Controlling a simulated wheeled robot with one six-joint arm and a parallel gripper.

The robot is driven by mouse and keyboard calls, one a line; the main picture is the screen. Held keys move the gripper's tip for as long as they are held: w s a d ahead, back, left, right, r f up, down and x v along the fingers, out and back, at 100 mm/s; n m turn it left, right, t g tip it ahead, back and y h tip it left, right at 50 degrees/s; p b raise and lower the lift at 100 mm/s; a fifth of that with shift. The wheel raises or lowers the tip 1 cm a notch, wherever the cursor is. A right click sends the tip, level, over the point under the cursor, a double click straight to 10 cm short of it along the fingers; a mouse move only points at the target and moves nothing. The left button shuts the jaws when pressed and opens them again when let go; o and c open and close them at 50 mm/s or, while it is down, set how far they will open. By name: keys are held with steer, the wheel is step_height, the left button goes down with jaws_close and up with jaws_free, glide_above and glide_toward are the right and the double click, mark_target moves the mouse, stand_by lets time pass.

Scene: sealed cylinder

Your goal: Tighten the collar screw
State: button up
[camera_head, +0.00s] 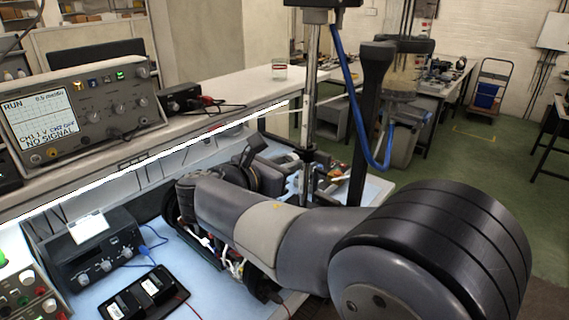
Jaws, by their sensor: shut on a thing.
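My large grey and black arm fills the lower middle and right of the head view and reaches left over the blue bench mat (200,275). Dark parts show behind its far end, near the foot of a steel post (312,110). I cannot make out my gripper's fingers or what is between them; my arm hides that area. The post stands upright, with a dark block (322,5) at its top and a blue hose (350,100) looping down to its right. I cannot pick out a collar screw or a sealed cylinder.
A black instrument box (95,250) and a black device with a red lead (145,295) are at lower left. Green floor (445,165) lies open beyond the bench.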

steer(key=shift+n, duration=1)
steer(key=shift+d, duration=0.1)
steer(key=o, duration=0.8)
steer(key=shift+w+d+f, duration=0.1)
steer(key=shift+w+d, duration=0.05)
steer(key=shift+w, duration=0.1)
steer(key=shift+o, duration=0.9)
steer(key=shift+s, duration=0.1)
steer(key=b+v, duration=0.2)
steer(key=v, duration=0.9)
